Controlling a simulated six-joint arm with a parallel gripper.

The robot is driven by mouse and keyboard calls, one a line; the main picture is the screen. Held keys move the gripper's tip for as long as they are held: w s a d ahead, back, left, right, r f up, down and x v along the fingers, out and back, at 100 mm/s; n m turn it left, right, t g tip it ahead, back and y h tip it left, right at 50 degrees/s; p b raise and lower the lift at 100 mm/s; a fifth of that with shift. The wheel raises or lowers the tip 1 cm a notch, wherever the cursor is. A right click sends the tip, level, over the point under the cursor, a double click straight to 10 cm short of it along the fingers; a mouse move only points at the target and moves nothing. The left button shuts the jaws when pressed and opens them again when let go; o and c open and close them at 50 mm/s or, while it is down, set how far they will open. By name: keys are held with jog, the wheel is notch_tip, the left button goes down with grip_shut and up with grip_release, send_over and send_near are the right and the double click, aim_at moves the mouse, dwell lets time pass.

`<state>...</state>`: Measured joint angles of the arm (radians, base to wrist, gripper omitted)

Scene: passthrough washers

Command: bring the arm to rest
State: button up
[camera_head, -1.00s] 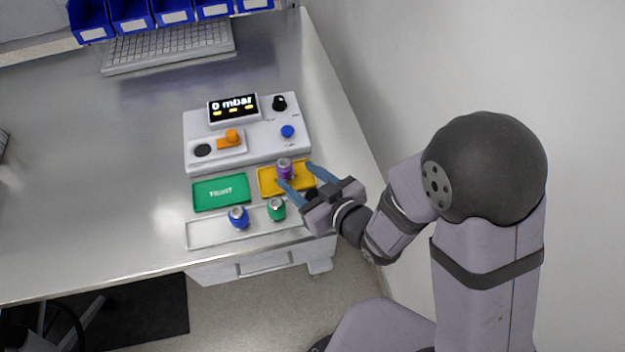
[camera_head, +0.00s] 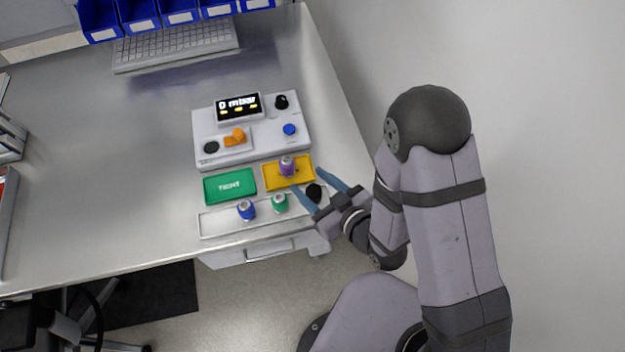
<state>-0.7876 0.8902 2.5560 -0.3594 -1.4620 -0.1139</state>
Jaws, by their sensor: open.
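My gripper (camera_head: 333,190) is open and empty, just right of the yellow tray (camera_head: 273,184). Its two blue fingers point up and left, and nothing is between them. A purple fitting (camera_head: 287,166) stands upright on the yellow tray, apart from the fingers. A blue fitting (camera_head: 246,209) and a green fitting (camera_head: 280,202) stand on the pale front tray (camera_head: 214,225). A black round piece (camera_head: 314,192) shows near the right end of that tray, beside the gripper.
The white tester (camera_head: 262,147) with a "0 mbar" display (camera_head: 239,106) stands behind the trays. A green tray (camera_head: 230,187) marked "TIGHT" lies left of the yellow one. A keyboard (camera_head: 175,46) and blue bins (camera_head: 139,14) are at the back. The table's left side is mostly clear.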

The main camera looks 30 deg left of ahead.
dwell(0.5)
jog(key=shift+w+d+h, duration=0.25)
jog(key=shift+w+h, duration=0.05)
jog(key=shift+w, duration=0.25)
jog(key=w+m, duration=0.1)
jog(key=w+d+h, duration=0.1)
jog(key=w+d+m+h+b, duration=0.1)
jog(key=w, duration=0.1)
jog(key=shift+d+f+m+t, duration=0.25)
jog(key=shift+f+m+t, duration=0.05)
jog(key=shift+t, duration=0.1)
jog(key=w+d+h, duration=0.1)
jog(key=w+d+m+h, duration=0.1)
jog(key=d, duration=0.1)
jog(key=w+d, duration=0.2)
jog(key=shift+d+f+h, duration=0.25)
jog(key=shift+f+h, duration=0.05)
jog(key=shift+h, duration=0.1)
jog(key=s+d+r+m+g+h+b, duration=0.2)
jog(key=d+m+h, duration=0.5)
jog(key=d, duration=1.4)
jog(key=s+d+r+m+g, duration=0.2)
jog(key=s+d+r+g, duration=0.1)
jog(key=s, duration=0.5)
jog(key=d+g, duration=0.1)
jog(key=d, duration=0.1)
jog(key=shift+d+r+m+b, duration=0.2)
jog(key=shift+d+m+b, duration=0.2)
jog(key=shift+w, duration=0.1)
